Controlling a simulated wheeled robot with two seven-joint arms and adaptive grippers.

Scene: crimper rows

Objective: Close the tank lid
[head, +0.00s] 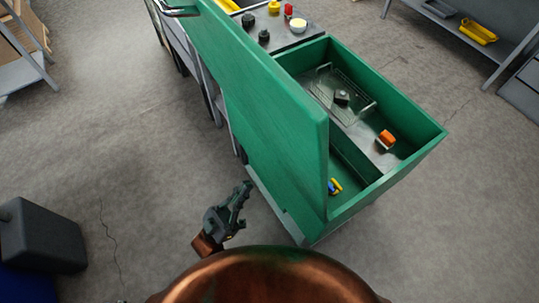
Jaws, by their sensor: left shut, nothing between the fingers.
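The green tank (412,160) stands right of centre in the head view, open at the top. Its green lid (270,120) stands raised along the tank's left side and hides part of the inside. My left gripper (246,187) is shut and empty. In the picture it is left of the lid's lower part, with a gap between them. My right gripper is not in view.
Inside the tank are a wire tray (345,92), an orange item (386,138) and a blue-and-yellow item (335,186). A bench top (285,38) with small pots adjoins the tank behind. A dark box (42,237) stands at the lower left. Floor between is clear.

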